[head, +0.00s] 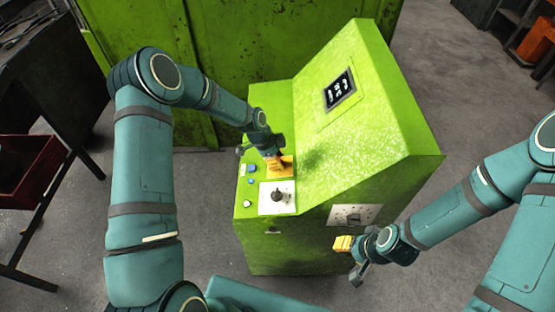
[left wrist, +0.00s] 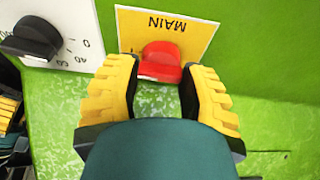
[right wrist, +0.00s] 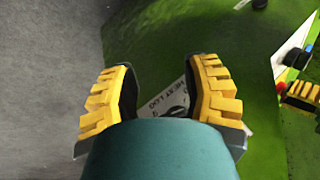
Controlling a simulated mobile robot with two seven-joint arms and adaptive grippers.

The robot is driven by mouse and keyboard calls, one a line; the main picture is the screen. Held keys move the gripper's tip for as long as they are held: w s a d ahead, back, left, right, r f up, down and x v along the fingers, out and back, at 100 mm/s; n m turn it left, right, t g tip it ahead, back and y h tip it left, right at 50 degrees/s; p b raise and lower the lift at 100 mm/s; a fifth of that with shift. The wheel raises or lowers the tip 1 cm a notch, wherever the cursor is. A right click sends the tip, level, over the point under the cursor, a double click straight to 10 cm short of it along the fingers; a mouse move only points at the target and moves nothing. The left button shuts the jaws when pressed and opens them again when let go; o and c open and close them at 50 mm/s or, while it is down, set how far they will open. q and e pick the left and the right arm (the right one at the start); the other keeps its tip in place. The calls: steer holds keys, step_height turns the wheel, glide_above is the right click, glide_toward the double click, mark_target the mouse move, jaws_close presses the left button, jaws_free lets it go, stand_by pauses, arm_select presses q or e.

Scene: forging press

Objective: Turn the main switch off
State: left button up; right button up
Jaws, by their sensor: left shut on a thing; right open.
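The main switch is a red knob (left wrist: 160,62) on a yellow plate (left wrist: 195,35) marked MAIN, which reads upside down in the left wrist view. The plate sits on the sloping ledge of a green control cabinet (head: 370,130). My left gripper (head: 281,164) is over the plate, with its yellow fingers on either side of the knob, shut on it. In the head view the fingers hide the knob. The knob's exact turn angle is hard to tell. My right gripper (head: 343,243) is open and empty, in front of the cabinet's right side; it also shows in the right wrist view (right wrist: 160,80).
Beside the main switch is a black rotary knob (head: 277,196) on a white plate, with small blue buttons (head: 252,168) nearby. A screen (head: 340,90) is on the cabinet's upper slope. A white plate (head: 354,215) is on its side, near my right gripper.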

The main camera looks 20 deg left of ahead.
arm_select(q)
steer(key=shift+n, duration=0.3)
steer(key=n+t+b, duration=0.1)
steer(key=n+b, duration=0.1)
steer(key=n, duration=0.1)
steer(key=shift+s+f+n+y, duration=0.1)
steer(key=shift+n+y, duration=0.2)
steer(key=shift+n, duration=0.1)
steer(key=n+b, duration=0.1)
steer(key=n, duration=0.3)
steer(key=shift+d+n+t+y, duration=0.1)
steer(key=shift+n+t+y, duration=0.2)
steer(key=shift+y, duration=0.1)
steer(key=n, duration=0.2)
steer(key=shift+n, duration=0.4)
steer(key=shift+n+y, duration=0.5)
steer(key=shift+n, duration=0.4)
steer(key=shift+n+y+p, duration=0.5)
steer(key=shift+n+p, duration=0.05)
steer(key=shift+n, duration=1.75)
steer(key=shift+s, duration=0.1)
steer(key=o, duration=1.2)
